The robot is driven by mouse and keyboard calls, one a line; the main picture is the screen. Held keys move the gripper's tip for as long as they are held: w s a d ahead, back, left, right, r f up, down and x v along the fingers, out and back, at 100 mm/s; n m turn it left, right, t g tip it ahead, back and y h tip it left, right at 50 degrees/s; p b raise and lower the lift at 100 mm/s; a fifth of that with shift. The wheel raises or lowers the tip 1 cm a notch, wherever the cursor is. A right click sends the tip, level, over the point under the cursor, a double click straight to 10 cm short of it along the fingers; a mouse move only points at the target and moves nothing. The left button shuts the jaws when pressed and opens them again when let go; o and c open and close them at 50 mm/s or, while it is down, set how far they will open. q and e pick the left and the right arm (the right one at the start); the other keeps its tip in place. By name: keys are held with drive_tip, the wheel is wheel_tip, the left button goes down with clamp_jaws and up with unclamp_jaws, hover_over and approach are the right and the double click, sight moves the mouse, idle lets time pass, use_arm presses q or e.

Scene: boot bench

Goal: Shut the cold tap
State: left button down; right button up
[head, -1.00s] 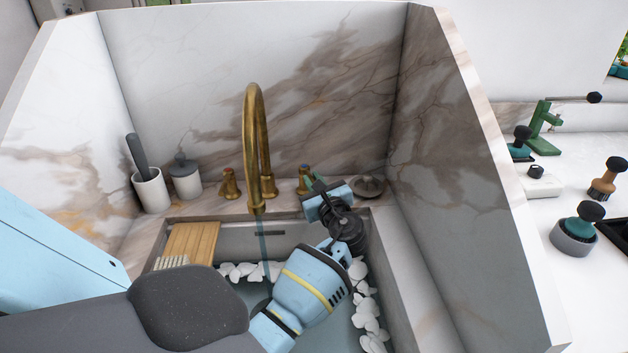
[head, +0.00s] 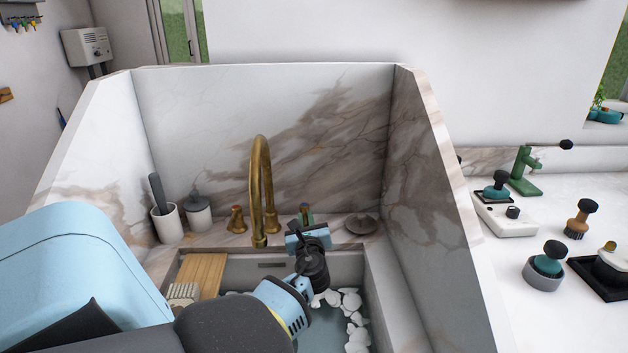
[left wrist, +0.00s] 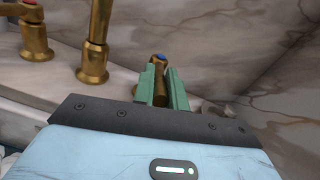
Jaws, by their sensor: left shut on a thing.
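The brass cold tap (left wrist: 158,75) with a blue cap stands behind the sink, right of the curved brass spout (head: 262,185). My left gripper (head: 306,217) reaches over the sink to it. In the left wrist view the green fingers of this gripper (left wrist: 163,80) are on either side of the tap and shut on it. In the head view the gripper hides most of the tap. I make out no clear water stream under the spout. The other brass tap (head: 236,219) stands left of the spout. My right gripper is not in view.
A white cup (head: 167,222) and a lidded jar (head: 198,214) stand back left. A dark round dish (head: 361,224) lies just right of the gripper. Marble walls enclose the sink.

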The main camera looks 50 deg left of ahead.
use_arm(q)
drive_tip(key=shift+s+f, duration=0.15)
drive_tip(key=shift+f, duration=0.1)
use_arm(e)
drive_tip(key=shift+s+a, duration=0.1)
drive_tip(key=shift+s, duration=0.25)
